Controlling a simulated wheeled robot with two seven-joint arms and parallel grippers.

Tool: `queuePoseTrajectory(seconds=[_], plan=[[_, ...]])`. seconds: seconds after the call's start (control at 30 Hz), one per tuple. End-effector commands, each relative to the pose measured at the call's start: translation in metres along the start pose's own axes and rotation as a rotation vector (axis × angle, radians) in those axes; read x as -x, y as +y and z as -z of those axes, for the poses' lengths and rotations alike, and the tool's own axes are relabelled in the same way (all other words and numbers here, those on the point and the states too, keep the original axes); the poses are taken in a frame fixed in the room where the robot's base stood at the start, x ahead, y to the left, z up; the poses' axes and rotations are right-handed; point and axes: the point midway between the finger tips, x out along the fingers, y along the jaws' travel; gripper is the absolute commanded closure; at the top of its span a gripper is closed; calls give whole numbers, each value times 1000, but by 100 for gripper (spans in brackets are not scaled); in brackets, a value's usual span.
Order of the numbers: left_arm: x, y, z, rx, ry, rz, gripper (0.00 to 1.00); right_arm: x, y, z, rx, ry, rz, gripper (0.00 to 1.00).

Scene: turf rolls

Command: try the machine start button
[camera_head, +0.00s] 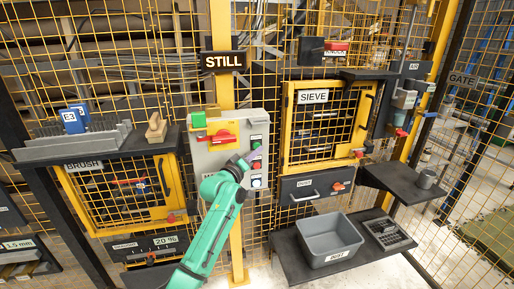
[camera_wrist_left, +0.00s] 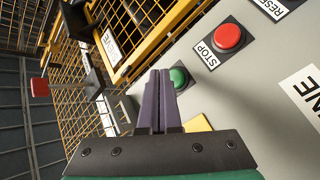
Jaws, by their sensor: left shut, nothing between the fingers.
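The control panel (camera_head: 231,124) is a pale grey box on a yellow post, with a column of buttons on its right side. In the left wrist view, the green button (camera_wrist_left: 179,77) shows just right of my fingertips, partly hidden behind them. The red button (camera_wrist_left: 229,36) labelled STOP sits beyond it on the same panel (camera_wrist_left: 255,85). My left gripper (camera_head: 251,157) is at the button column in the head view; its purple fingers (camera_wrist_left: 160,76) are shut and empty. I cannot tell whether the tips touch the green button. My right gripper is in neither view.
A sign (camera_head: 223,61) above the panel reads STILL. A large red handle (camera_head: 222,136) sits left of the buttons. Yellow-framed mesh doors stand on both sides, one labelled SIEVE (camera_head: 313,97). A grey bin (camera_head: 329,240) stands on a low shelf at right.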

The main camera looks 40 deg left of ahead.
Motion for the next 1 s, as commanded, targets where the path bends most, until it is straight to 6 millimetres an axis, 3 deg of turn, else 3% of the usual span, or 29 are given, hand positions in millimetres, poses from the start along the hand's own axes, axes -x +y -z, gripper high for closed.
queuePoseTrajectory(seconds=[1.0], plan=[[-6, -4, 4, 0, 0, 0, 100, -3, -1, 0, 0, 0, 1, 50]])
